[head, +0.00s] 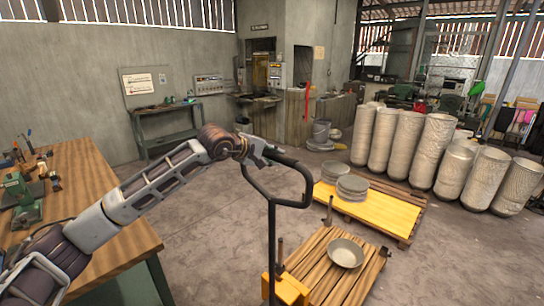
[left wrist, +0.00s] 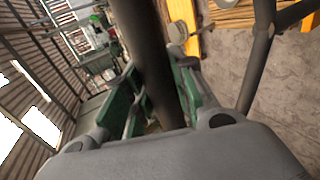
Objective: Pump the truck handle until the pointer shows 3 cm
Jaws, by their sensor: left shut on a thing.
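The truck handle (head: 307,185) is a dark loop on an upright dark shaft (head: 271,240). The orange truck body (head: 288,290) shows at the bottom edge of the head view. My left gripper (head: 268,155) is shut on the top bar of the handle. In the left wrist view, the dark handle bar (left wrist: 150,60) runs between the green-padded fingers of my left gripper (left wrist: 160,105). I cannot make out a pointer or a scale reading. My right gripper is not in view.
A wooden pallet (head: 318,288) beside the truck bears one metal bowl (head: 345,252). A yellow-topped pallet (head: 385,212) behind it bears stacked bowls (head: 352,186). A wooden workbench (head: 85,180) stands at left. Tall pale stacks (head: 432,150) stand at right. Open floor lies between.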

